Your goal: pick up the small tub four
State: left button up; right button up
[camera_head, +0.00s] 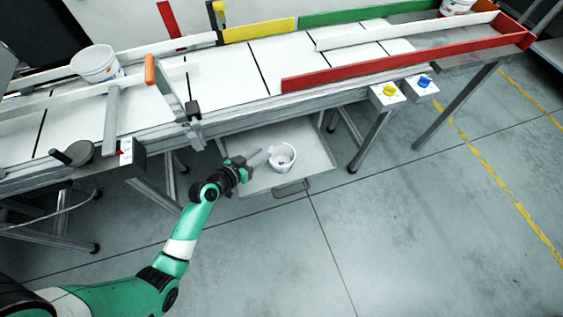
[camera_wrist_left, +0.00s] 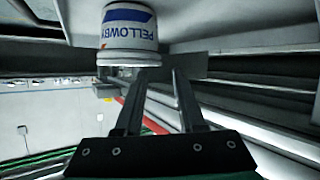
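A small white tub (camera_head: 283,157) stands on a pale tray under the conveyor, its mouth facing up. I cannot read a number on it. In the left wrist view a white tub (camera_wrist_left: 130,30) with upside-down blue lettering is at the top, its rim end toward my fingers. My left gripper (camera_head: 262,157) is just left of the tub in the head view. In the left wrist view its fingers (camera_wrist_left: 165,72) are apart, with the tips close to the tub's rim; contact cannot be told. My right gripper is not in view.
The tray (camera_head: 245,182) is low under the conveyor (camera_head: 230,75), whose front edge and legs are close by. Another white tub (camera_head: 95,62) stands on the conveyor at left, and one (camera_head: 456,6) at top right. The floor at front right is clear.

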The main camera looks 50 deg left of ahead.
pick_arm(q)
jog(key=b+x, duration=0.1)
jog(key=x, duration=0.2)
jog(key=shift+w+f, duration=0.25)
jog(key=shift+s, duration=0.1)
grip_shut()
dwell(1.0)
